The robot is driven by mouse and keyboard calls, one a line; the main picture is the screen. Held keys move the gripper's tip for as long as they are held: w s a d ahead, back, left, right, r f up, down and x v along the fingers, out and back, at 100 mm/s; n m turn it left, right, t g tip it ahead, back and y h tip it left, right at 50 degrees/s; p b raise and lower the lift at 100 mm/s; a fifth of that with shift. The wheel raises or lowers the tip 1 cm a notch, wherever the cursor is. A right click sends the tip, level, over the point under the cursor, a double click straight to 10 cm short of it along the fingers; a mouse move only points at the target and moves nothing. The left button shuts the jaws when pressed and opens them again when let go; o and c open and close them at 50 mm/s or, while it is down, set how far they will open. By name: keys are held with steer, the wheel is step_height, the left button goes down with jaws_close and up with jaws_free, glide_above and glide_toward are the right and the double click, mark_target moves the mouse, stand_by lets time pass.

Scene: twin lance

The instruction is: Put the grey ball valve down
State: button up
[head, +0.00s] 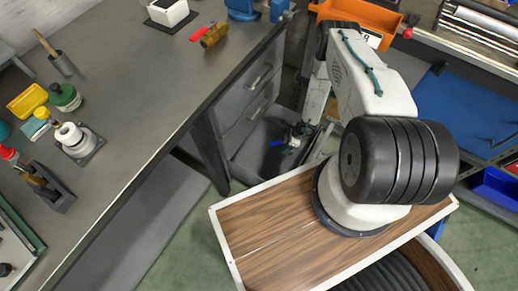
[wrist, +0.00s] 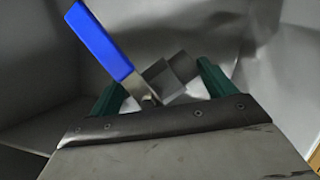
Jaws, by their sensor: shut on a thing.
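The grey ball valve (wrist: 172,76) is between the green fingers of my gripper (wrist: 160,86) in the wrist view. Its long blue lever (wrist: 100,42) points up and to the left. My gripper is shut on the valve; the fingers and palm hide part of its body. In the head view my gripper (head: 299,134) is small and dark, low in front of the grey drawer cabinet, with a bit of the blue lever (head: 277,143) beside it. The valve's body cannot be made out there. I cannot tell whether the valve touches any surface.
The grey workbench (head: 150,100) has a wide bare middle. A brass valve with a red handle (head: 213,35) lies near its right edge. An orange bin (head: 365,18) is near my arm.

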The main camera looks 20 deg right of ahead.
steer(key=shift+s+a+f, duration=0.1)
steer(key=shift+s+f, duration=0.05)
steer(key=shift+f, duration=2.65)
steer(key=shift+s+a+f, duration=0.1)
steer(key=shift+s+f, duration=0.05)
steer(key=shift+f, duration=2.65)
steer(key=o, duration=1.1)
steer(key=shift+o, duration=0.2)
steer(key=shift+d, duration=0.1)
steer(key=shift+r, duration=0.1)
steer(key=v, duration=1.1)
steer(key=shift+d+r, duration=0.15)
steer(key=shift+r, duration=0.2)
steer(key=shift+s, duration=0.15)
steer(key=shift+r, duration=0.1)
